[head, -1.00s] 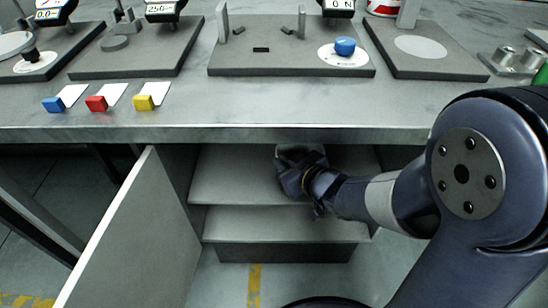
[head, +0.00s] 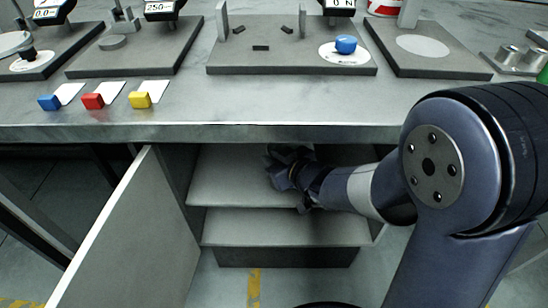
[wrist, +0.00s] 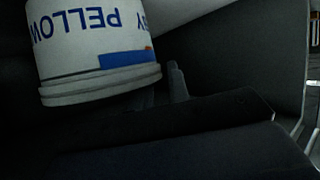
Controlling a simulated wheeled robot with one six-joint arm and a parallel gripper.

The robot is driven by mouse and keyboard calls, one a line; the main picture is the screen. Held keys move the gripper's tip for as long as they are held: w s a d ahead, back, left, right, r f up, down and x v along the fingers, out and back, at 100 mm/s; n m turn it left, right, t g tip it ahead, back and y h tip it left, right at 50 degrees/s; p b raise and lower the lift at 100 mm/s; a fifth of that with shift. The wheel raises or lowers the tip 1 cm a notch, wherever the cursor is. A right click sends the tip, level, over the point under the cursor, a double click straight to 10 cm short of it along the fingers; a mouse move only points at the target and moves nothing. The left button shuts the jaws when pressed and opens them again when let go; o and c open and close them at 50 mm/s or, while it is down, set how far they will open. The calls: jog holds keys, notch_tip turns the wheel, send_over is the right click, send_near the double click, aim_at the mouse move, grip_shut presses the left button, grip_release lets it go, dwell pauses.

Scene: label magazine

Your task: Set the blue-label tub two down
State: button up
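My gripper (head: 282,165) is inside the open cabinet under the bench, over the upper shelf (head: 225,185). In the head view its fingers are small and dark, and no tub shows there. In the wrist view a white tub (wrist: 88,45) with blue lettering, upside down in the picture, and a blue and orange patch fills the upper left. A dark finger-like part (wrist: 178,85) shows just right of its rim. I cannot tell whether the fingers touch the tub or how far apart they are.
The cabinet door (head: 120,240) stands open at the left. A lower shelf (head: 285,228) lies below the upper one. The bench top (head: 230,112) overhangs the opening.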

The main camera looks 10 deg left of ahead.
jog(key=shift+o, duration=0.9)
jog(key=shift+r, duration=0.2)
jog(key=p+v, duration=0.4)
jog(key=v, duration=0.8)
jog(key=shift+f, duration=0.15)
